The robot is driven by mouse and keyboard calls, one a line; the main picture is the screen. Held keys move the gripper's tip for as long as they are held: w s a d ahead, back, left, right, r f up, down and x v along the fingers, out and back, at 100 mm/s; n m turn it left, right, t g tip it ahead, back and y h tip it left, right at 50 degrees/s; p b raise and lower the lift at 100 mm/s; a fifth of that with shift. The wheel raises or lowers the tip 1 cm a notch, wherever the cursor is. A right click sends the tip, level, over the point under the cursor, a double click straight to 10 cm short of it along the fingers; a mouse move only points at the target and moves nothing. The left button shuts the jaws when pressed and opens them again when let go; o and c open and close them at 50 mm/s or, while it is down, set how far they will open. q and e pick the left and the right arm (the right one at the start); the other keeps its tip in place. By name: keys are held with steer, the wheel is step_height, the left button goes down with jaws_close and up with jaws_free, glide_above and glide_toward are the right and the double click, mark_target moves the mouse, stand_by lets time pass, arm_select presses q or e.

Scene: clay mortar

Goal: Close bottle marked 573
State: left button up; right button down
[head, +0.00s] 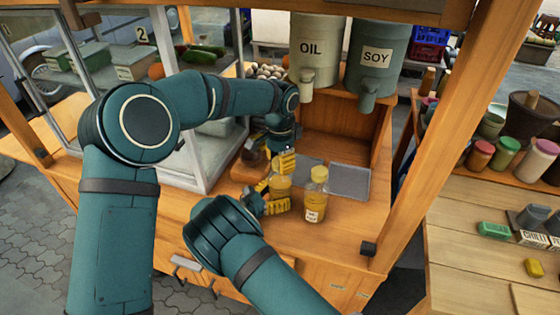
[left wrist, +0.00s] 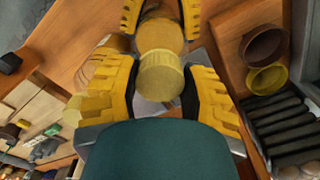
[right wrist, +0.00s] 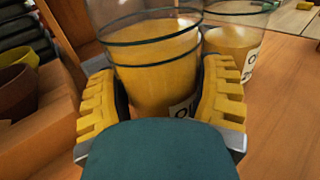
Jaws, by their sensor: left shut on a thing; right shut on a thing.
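A clear bottle of amber liquid (head: 280,186) stands on the wooden counter between my grippers. My right gripper (head: 268,201) is shut around its body; in the right wrist view the bottle (right wrist: 155,70) shows dark rings and a mostly hidden label. My left gripper (head: 286,158) is above it, shut on a yellow cap (left wrist: 162,77). The cap lines up with the bottle from above; I cannot tell whether it touches the neck. A second bottle (head: 316,202) with a yellow cap (head: 319,174) stands just to the right. No number 573 is readable.
Grey metal plates (head: 350,181) lie behind the bottles. A glass case (head: 205,165) stands left, and a wooden post (head: 440,130) rises right. The counter's front right is clear.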

arm_select(q)
steer(key=m, duration=0.3)
steer(key=o, duration=1.3)
steer(key=shift+o, duration=0.2)
step_height(320, 180, up, 12)
arm_select(e)
jaws_free()
